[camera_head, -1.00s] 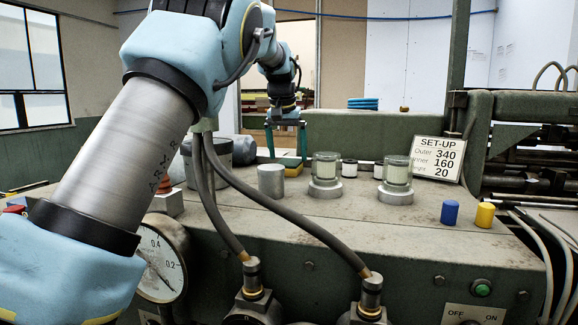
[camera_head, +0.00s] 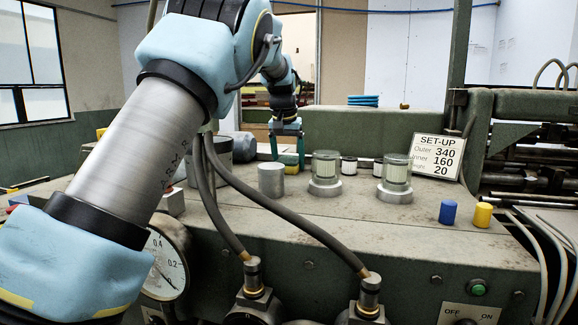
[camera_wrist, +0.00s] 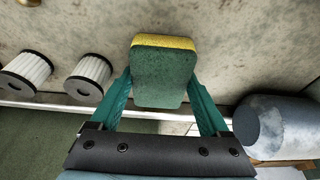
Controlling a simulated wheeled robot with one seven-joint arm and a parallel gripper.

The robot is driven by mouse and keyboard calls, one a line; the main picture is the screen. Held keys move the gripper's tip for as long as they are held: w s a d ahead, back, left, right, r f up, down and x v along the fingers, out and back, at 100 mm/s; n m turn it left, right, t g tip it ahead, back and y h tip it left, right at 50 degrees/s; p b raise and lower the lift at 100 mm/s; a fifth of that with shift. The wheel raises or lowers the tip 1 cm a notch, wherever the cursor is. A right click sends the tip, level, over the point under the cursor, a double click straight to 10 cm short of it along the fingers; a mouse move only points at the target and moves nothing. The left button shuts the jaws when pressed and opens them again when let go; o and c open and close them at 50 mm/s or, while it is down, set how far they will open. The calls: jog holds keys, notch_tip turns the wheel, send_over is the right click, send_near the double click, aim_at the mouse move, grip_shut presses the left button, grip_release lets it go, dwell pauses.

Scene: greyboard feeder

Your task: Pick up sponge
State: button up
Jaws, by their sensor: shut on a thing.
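The sponge (camera_wrist: 163,75), green with a yellow layer along one side, sits between the two fingers of my gripper (camera_wrist: 163,85) in the wrist view. The fingers press against its two sides. In the head view my gripper (camera_head: 288,150) points down at the back of the machine's top, behind a grey metal cylinder. The sponge (camera_head: 290,159) shows only as a small green and yellow patch at the fingertips, partly hidden. I cannot tell whether it touches the surface.
A grey cylinder (camera_head: 271,180) and two glass-topped jars (camera_head: 325,172) stand in front of my gripper. Two white ribbed filters (camera_wrist: 27,72) lie beside it in the wrist view, and a grey rounded object (camera_wrist: 276,127) is on the other side. Blue (camera_head: 448,212) and yellow (camera_head: 483,214) cylinders stand right.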

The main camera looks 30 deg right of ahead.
aim_at(289, 160)
jog(key=shift+c, duration=1.4)
jog(key=shift+r, duration=0.1)
jog(key=shift+s+r+b, duration=0.15)
jog(key=shift+r+b, duration=0.3)
jog(key=shift+b, duration=0.15)
notch_tip(289, 160, up, 11)
jog(key=s+a+b, duration=0.4)
jog(key=s, duration=0.5)
jog(key=s+a+b, duration=0.4)
jog(key=s+b, duration=0.1)
jog(key=s, duration=0.3)
jog(key=shift+s+a+f+b, duration=0.3)
jog(key=shift+s+a, duration=0.05)
jog(key=shift+a, duration=0.05)
